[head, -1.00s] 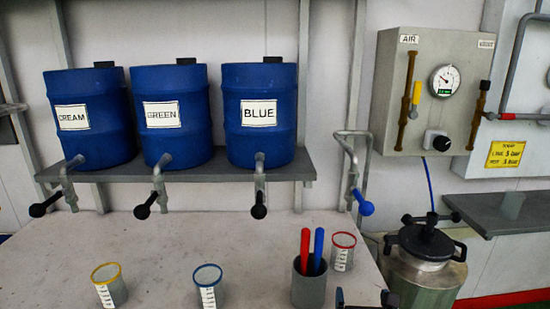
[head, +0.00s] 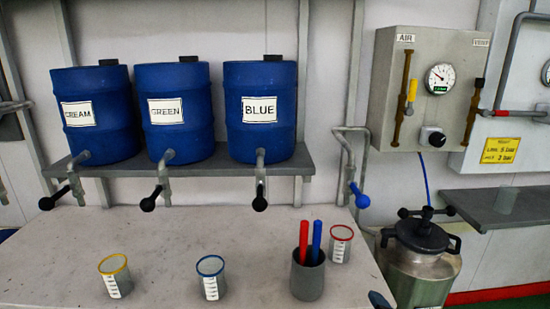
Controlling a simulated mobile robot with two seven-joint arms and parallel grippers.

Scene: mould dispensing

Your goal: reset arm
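A dark piece that looks like part of my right gripper (head: 379,301) pokes in at the bottom edge of the head view, right of the grey holder. Only a sliver shows, so I cannot tell whether it is open or shut. My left gripper is not in view.
A yellow-rimmed cup (head: 114,277), a blue-rimmed cup (head: 210,277), a red-rimmed cup (head: 340,244) and a grey holder (head: 307,280) with red and blue sticks stand on the table (head: 160,240). Blue drums (head: 173,112) sit on a shelf behind. A metal pressure pot (head: 420,262) stands right.

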